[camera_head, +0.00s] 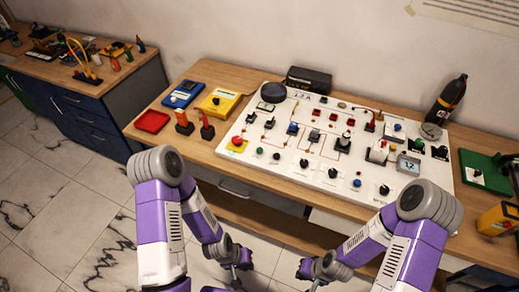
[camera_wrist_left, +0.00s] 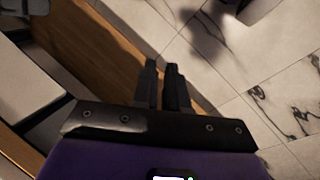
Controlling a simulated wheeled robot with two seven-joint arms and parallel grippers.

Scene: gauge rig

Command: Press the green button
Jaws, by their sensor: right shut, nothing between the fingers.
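The green button (camera_head: 259,151) is a small round knob near the front left of the white panel (camera_head: 310,190), just right of the red mushroom button (camera_head: 236,141) on its yellow base. My left gripper (camera_head: 244,264) is low in front of the table, below and apart from the panel. In the left wrist view its two dark fingers (camera_wrist_left: 162,85) stand close together with a narrow gap and nothing between them. My right gripper (camera_head: 308,275) is also low in front of the table, shut and empty. The green button does not show in the left wrist view.
The wooden table (camera_head: 150,122) has a front edge between my grippers and the panel. A dark bottle (camera_head: 447,100) stands at the back right.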

